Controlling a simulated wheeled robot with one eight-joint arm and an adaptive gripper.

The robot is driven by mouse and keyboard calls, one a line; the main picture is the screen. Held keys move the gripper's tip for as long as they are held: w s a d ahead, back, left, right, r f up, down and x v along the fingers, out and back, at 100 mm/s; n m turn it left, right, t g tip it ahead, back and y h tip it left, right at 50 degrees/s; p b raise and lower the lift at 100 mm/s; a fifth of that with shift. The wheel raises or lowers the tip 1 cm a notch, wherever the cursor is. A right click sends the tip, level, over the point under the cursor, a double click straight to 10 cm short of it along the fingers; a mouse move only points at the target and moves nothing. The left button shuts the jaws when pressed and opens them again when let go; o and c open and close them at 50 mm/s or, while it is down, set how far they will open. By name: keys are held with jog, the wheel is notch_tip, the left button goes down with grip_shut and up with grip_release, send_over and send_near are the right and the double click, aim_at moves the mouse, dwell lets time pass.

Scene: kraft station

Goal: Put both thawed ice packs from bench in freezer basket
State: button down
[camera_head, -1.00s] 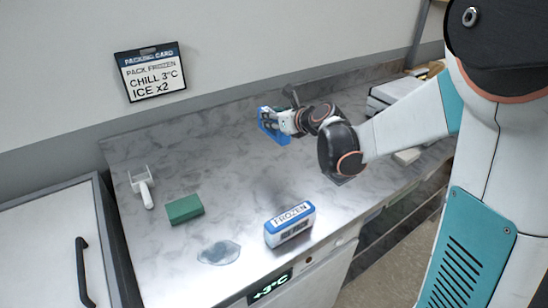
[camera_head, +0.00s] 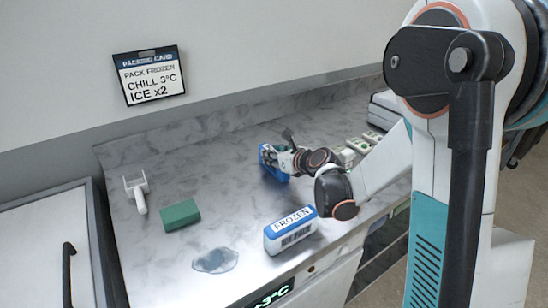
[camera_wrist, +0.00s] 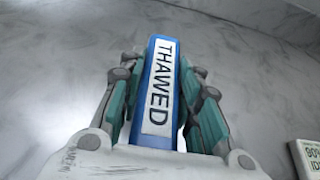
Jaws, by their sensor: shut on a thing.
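My gripper (camera_wrist: 160,112) is shut on a blue ice pack (camera_wrist: 165,60) in the wrist view, its white label reading THAWED upward between the fingers. In the head view my gripper (camera_head: 283,160) and the held pack (camera_head: 268,160) are at the back middle of the bench; whether the pack touches the bench I cannot tell. Another blue and white pack (camera_head: 290,231), labelled FROZEN, stands near the front edge of the bench (camera_head: 165,255). I see no second thawed pack and no freezer basket in these views.
A green block (camera_head: 180,215), a white scoop-like tool (camera_head: 138,192) and a clear puddle-like patch (camera_head: 215,260) lie on the left of the bench. A grey-white lid with a black handle (camera_head: 69,272) is at lower left. A packing card (camera_head: 150,76) hangs on the wall.

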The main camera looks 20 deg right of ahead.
jog(key=c, duration=1.2)
grip_release()
jog(key=shift+f, duration=0.1)
